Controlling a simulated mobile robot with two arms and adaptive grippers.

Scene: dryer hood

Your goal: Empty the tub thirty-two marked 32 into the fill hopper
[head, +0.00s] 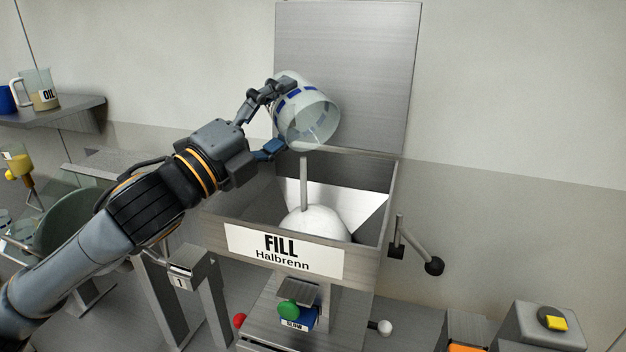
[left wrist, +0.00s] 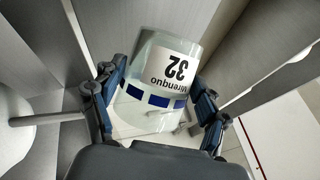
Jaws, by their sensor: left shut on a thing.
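My left gripper (head: 280,118) is shut on the clear tub thirty-two (head: 312,122), which has a band of blue squares. The tub is tipped over above the hopper, its mouth facing down and to the right. In the left wrist view the tub (left wrist: 150,117) shows a white label marked 32, upside down, between the fingers. I see no clear contents in it. The fill hopper (head: 285,251) is a steel box with a FILL Halbrenn label. A white heap (head: 315,223) lies inside. A thin grey column (head: 304,182) runs from below the tub to the heap; stream or rod, I cannot tell.
A steel panel (head: 347,65) stands behind the hopper. A crank lever with a black knob (head: 434,266) sticks out at its right. A green button (head: 288,308) is below its front.

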